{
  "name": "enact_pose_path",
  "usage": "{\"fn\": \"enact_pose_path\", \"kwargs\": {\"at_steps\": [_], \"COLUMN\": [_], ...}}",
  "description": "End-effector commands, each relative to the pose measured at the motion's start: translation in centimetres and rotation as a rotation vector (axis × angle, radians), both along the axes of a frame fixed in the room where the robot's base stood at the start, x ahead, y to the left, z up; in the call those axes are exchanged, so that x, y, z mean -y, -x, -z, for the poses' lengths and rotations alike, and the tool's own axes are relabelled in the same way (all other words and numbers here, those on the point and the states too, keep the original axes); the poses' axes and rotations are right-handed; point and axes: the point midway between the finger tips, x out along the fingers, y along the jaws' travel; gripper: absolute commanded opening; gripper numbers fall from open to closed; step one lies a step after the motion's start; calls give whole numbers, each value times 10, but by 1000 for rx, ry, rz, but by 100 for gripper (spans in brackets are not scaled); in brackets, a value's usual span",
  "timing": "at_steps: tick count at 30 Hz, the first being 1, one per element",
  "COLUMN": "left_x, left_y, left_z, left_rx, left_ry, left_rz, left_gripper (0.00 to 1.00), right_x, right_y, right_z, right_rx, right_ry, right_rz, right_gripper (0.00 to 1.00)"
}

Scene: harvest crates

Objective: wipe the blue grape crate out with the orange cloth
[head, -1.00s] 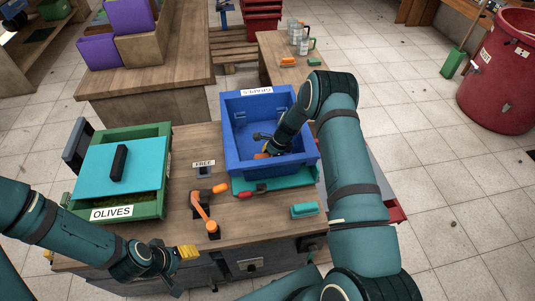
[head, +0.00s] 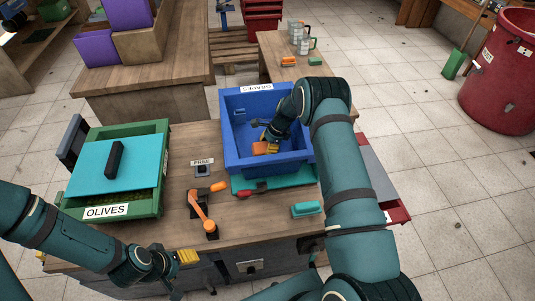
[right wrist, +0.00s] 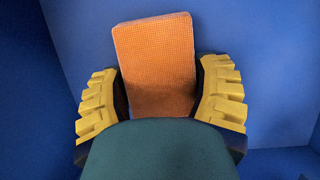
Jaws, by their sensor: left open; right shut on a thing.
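The blue grape crate (head: 232,156) stands on the wooden worktable with its GRAPES label on the far rim. My right gripper (head: 268,142) reaches down inside the crate and is shut on the orange cloth (head: 261,147). In the right wrist view the orange cloth (right wrist: 155,62) stands out between the yellow fingers of my right gripper (right wrist: 160,95), with blue crate walls around it. Whether the cloth touches the crate floor is hard to tell. My left gripper (head: 187,257) is open and empty at the table's front edge.
A green OLIVES crate (head: 150,203) with a turquoise lid (head: 110,168) stands at the left. An orange-handled clamp (head: 204,212), a red-handled tool (head: 252,190) and a teal brush (head: 306,208) lie in front of the blue crate. A FREE label (head: 202,162) lies between the crates.

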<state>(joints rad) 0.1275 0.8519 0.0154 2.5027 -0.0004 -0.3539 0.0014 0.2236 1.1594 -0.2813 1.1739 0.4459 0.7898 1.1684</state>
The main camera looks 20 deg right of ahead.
Motion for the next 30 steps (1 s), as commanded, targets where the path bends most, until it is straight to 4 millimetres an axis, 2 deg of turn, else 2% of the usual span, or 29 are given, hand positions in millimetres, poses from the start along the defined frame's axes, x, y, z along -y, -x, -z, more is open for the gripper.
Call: {"fn": "enact_pose_path", "kwargs": {"at_steps": [3,8,15,26,30], "left_x": [0,0,0,0,0], "left_y": [0,0,0,0,0], "left_z": [-2,-3,-16,-23,-29], "left_rx": [1,1,1,1,1], "left_ry": [0,0,0,0,0], "left_rz": [0,0,0,0,0], "left_gripper": [60,60,60,60,60], "right_x": [2,2,-2,-6,-9], "right_y": [-7,-8,9,23,35], "right_z": [-2,-3,-3,0,0], "right_rx": [3,-1,-1,1,-2], "right_ry": [1,-1,-1,-2,-2], "right_rz": [-1,0,1,0,0], "right_gripper": [39,39,39,39,39]}}
